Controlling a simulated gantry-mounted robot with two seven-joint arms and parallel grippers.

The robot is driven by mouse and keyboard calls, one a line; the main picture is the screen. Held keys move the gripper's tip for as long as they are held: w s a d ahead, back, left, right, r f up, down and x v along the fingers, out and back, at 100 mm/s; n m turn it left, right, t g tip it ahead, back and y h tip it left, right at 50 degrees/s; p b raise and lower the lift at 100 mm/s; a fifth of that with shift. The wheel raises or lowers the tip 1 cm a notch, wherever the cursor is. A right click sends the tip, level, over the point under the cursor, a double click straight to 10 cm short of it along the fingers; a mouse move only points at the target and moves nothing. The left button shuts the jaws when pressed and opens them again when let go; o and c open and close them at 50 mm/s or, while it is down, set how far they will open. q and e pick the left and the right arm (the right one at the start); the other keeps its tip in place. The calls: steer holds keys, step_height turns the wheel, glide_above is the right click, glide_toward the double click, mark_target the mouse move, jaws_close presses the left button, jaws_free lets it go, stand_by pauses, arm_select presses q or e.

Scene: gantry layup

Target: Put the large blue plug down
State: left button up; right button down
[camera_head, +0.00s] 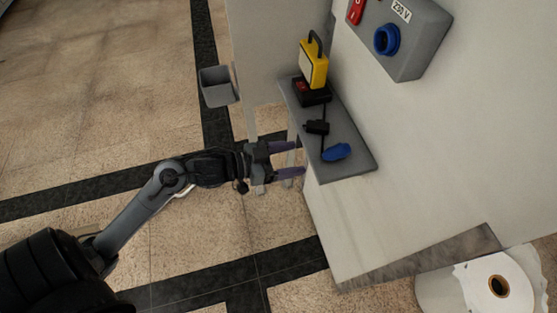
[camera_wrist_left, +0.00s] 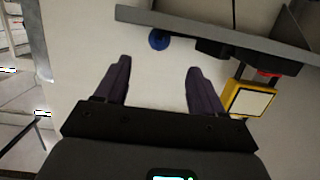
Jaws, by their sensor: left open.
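The large blue plug (camera_head: 337,151) lies on its side on the narrow grey shelf (camera_head: 352,169), close to the shelf's near end. In the left wrist view the plug (camera_wrist_left: 158,40) shows as a round blue shape ahead of the gap between the fingers. My left gripper (camera_head: 299,158) is open and empty, with its purple fingers pointing at the shelf just left of the plug, clear of it. The fingers are spread apart in the left wrist view too (camera_wrist_left: 159,66). My right gripper is not in view.
A black plug (camera_head: 317,127) with cable, a black switch box (camera_head: 310,92) and a yellow lamp (camera_head: 314,68) stand farther along the shelf. A grey 230 V box with a blue socket (camera_head: 387,39) is above. A grey bin (camera_head: 218,86) hangs left; a white roll (camera_head: 480,288) stands lower right.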

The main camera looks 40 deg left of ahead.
arm_select(q)
steer(key=s+a+f+n+g+y, duration=0.1)
steer(key=s+f+n+g+y, duration=0.15)
steer(key=f+y, duration=0.2)
steer(key=s+f+n+g+y, duration=0.1)
steer(key=s+f+y, duration=0.25)
steer(key=f, duration=0.25)
steer(key=s+d+f+g, duration=0.1)
steer(key=s+f+g, duration=0.1)
steer(key=s, duration=0.4)
steer(key=s+d+f+g, duration=0.2)
steer(key=s+f+g, duration=0.1)
steer(key=s, duration=0.3)
steer(key=shift+n+g, duration=0.45)
steer(key=shift+g, duration=0.2)
steer(key=shift+r, duration=0.1)
step_height(320, 180, up, 30)
steer(key=p, duration=3)
steer(key=shift+r+p, duration=0.2)
steer(key=shift+p, duration=0.1)
